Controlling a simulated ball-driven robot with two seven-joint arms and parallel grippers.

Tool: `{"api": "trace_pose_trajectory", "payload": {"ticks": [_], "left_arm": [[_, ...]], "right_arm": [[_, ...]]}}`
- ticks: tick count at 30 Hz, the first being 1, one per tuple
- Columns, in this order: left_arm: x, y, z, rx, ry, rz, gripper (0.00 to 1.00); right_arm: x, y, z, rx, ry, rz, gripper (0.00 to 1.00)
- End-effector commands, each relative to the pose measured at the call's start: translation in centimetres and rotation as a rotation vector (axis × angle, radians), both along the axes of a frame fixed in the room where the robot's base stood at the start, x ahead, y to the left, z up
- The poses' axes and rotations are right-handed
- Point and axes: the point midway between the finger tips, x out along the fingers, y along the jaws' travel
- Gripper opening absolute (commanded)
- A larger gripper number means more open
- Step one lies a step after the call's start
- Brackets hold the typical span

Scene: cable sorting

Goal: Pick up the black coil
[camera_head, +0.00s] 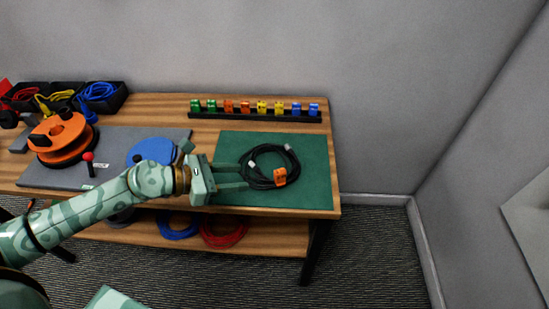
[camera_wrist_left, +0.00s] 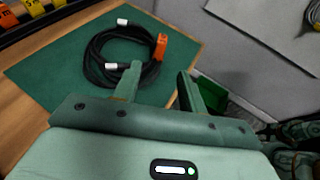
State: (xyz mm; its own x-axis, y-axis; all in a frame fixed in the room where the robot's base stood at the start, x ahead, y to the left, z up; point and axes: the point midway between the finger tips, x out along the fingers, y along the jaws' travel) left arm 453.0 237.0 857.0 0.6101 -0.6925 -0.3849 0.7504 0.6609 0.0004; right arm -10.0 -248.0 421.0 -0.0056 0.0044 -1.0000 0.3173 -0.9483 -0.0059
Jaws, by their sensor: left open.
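The black coil (camera_head: 249,162) lies on the green mat (camera_head: 313,152) on the right part of the table. It has an orange clip or tag (camera_head: 280,176) on its near side and light grey plugs at its ends. My left gripper (camera_head: 245,178) is open and reaches in from the left, its fingertips at the coil's left edge. In the left wrist view the black coil (camera_wrist_left: 97,62) is just beyond the left finger, and the gap between the fingers (camera_wrist_left: 159,73) looks empty. I cannot tell whether a finger touches the coil. My right gripper is not in view.
A black rack (camera_head: 255,115) with several coloured clips stands at the back. An orange spool (camera_head: 62,132) and a blue disc (camera_head: 152,151) are on the grey board (camera_head: 110,174) at left. Dark bins (camera_head: 110,103) hold coloured cables. Blue and red coils (camera_head: 224,241) lie on the lower shelf.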

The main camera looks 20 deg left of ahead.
Motion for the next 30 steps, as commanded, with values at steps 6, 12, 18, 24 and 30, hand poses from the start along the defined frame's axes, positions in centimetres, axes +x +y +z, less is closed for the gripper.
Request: {"api": "trace_pose_trajectory", "payload": {"ticks": [6, 12, 18, 24, 30], "left_arm": [[3.5, -3.9, -2.0, -0.006, -0.002, 0.001, 0.42], [5.4, -6.1, -3.4, -0.004, 0.001, 0.002, 0.42], [6.6, -7.5, -3.7, -0.005, 0.001, 0.002, 0.42], [8.7, -9.7, -4.7, -0.004, 0.003, 0.003, 0.42], [9.1, -10.3, -4.8, -0.002, 0.002, 0.002, 0.42]], "right_arm": [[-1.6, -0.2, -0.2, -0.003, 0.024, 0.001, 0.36], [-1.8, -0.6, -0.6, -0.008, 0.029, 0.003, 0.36], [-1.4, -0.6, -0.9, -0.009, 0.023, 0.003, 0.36], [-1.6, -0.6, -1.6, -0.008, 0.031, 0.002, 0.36], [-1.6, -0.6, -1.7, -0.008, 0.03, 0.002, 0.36]]}}
